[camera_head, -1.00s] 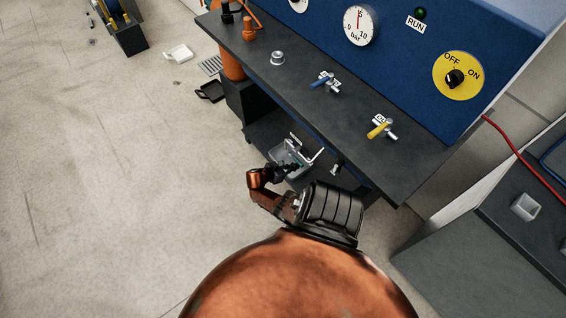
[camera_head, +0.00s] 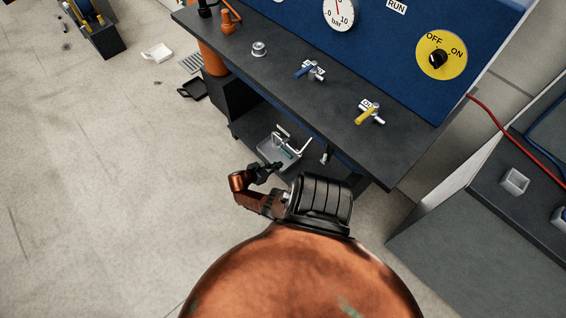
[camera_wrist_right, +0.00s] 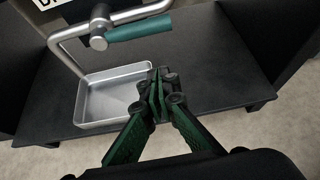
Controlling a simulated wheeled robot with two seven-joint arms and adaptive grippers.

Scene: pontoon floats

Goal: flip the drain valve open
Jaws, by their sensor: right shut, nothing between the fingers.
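The drain valve has a green lever handle (camera_wrist_right: 138,31) on a round metal body (camera_wrist_right: 98,40) and a bent metal pipe. In the right wrist view the lever points right from the body, roughly along the pipe. In the head view the valve (camera_head: 281,134) is small, above a grey metal tray under the bench. My right gripper (camera_wrist_right: 157,88) is shut and empty, with green-faced fingers. It is below and right of the lever in the wrist view, apart from it, over the tray's right edge. In the head view it (camera_head: 277,167) is at the tray's near side. My left gripper is not in view.
The grey tray (camera_wrist_right: 102,120) stands on a dark low shelf (camera_wrist_right: 225,85) beneath the bench top (camera_head: 225,45). Blue (camera_head: 307,68) and yellow (camera_head: 368,113) valve handles are on the bench top. Open floor (camera_head: 100,190) lies to the left.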

